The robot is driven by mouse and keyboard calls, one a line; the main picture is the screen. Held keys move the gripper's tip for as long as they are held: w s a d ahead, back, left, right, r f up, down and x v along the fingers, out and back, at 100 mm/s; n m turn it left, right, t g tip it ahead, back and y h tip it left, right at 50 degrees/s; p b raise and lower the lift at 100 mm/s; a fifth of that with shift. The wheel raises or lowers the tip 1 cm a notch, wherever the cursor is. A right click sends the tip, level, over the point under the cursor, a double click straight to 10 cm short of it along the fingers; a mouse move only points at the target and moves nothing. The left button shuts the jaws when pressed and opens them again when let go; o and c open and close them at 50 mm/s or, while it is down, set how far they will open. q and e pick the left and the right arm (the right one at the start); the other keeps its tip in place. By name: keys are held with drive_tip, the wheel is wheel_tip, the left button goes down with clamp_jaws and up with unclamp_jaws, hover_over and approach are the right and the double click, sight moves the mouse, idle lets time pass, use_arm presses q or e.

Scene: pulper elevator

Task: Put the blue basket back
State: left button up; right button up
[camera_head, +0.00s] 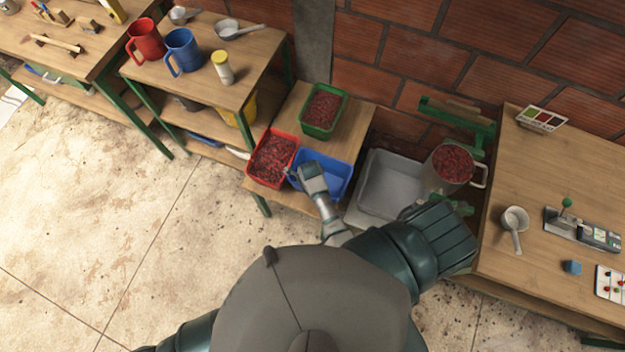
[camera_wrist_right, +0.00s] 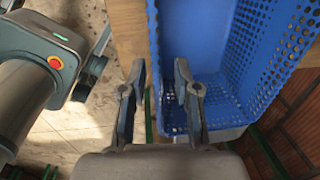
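The blue basket (camera_head: 338,178) stands on the small wooden table (camera_head: 350,122) at the centre of the head view, and no contents show in it. It has perforated walls and fills the upper right of the right wrist view (camera_wrist_right: 262,55). My right gripper (camera_head: 298,174) is at the basket's near left side. In the right wrist view its two fingers (camera_wrist_right: 158,75) are apart, with the basket's side wall between them; I cannot tell whether they touch it. My left gripper is not in view.
A red basket (camera_head: 272,159) and a green basket (camera_head: 324,111), both with red cherries, stand beside the blue one. A grey tub (camera_head: 388,184) and a bucket of cherries (camera_head: 452,166) are to the right. A wooden table (camera_head: 550,170) stands far right. Floor at left is clear.

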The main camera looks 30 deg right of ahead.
wheel_tip(320, 180, up, 8)
drive_tip(key=a, duration=0.1)
drive_tip(key=shift+s+a+r+p, duration=0.15)
drive_tip(key=shift+s+r+p, duration=0.05)
drive_tip(key=shift+s+p, duration=0.2)
drive_tip(key=shift+d, duration=0.2)
drive_tip(key=shift+w, duration=0.1)
